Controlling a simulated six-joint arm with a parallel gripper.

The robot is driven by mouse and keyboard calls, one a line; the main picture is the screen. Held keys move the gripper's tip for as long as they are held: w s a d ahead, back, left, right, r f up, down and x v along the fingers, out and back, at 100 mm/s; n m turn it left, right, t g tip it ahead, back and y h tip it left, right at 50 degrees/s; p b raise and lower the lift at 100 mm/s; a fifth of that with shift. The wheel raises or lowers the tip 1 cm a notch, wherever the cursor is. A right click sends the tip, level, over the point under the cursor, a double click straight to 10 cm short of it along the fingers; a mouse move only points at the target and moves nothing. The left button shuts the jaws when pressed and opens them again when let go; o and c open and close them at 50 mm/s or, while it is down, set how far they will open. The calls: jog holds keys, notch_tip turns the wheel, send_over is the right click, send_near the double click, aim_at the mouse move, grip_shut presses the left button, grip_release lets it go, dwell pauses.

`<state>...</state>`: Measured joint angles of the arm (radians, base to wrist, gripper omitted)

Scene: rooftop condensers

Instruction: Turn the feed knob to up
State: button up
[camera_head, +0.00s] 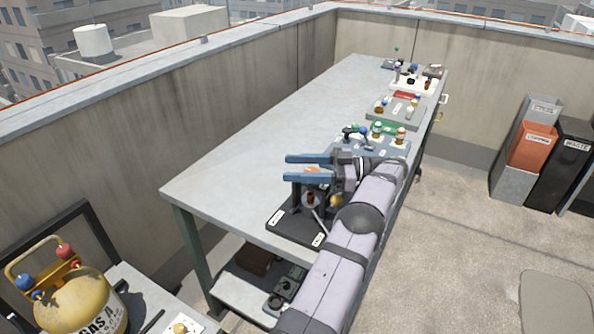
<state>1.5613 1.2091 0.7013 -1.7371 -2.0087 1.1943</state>
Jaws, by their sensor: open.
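My gripper (288,168) is open, its two blue fingers pointing left above the workbench. My arm and gripper hide part of this panel. Behind it is a blue-grey panel (345,147) with several small knobs and levers. The labels are too small to read, so I cannot tell which control is the feed knob or where it points.
The grey workbench (250,160) runs along the parapet wall, with its left part clear. Farther back are a grey panel (378,115) and a white panel (402,85). A yellow gas cylinder (75,300) stands at lower left. Several bins (533,147) stand at right.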

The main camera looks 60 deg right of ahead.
notch_tip(320, 180, up, 8)
jog(key=p, duration=0.7)
jog(key=shift+r+p, duration=0.2)
jog(key=shift+p, duration=0.15)
jog(key=shift+f, duration=0.15)
jog(key=s+f+m+h+b, duration=0.1)
jog(key=s+f+h, duration=0.1)
jog(key=f, duration=0.1)
jog(key=s+d+f+m+t+h+b, duration=0.1)
jog(key=s+f+h+b, duration=0.1)
jog(key=f, duration=0.1)
jog(key=s+d+f+m+t+h+b, duration=0.1)
jog(key=s+f+m+h+b, duration=0.1)
jog(key=f, duration=0.1)
jog(key=shift+s+f, duration=0.2)
jog(key=shift+f, duration=0.1)
jog(key=shift+s+f+h+b, duration=0.25)
jog(key=shift+f+h+b, duration=0.05)
jog(key=shift+f, duration=0.05)
jog(key=shift+w+a+r+p, duration=0.15)
jog(key=shift+w+p, duration=0.4)
jog(key=shift+w, duration=0.95)
jog(key=shift+w+a+f+p, duration=0.15)
jog(key=shift+w+p, duration=0.4)
jog(key=shift+w, duration=1.65)
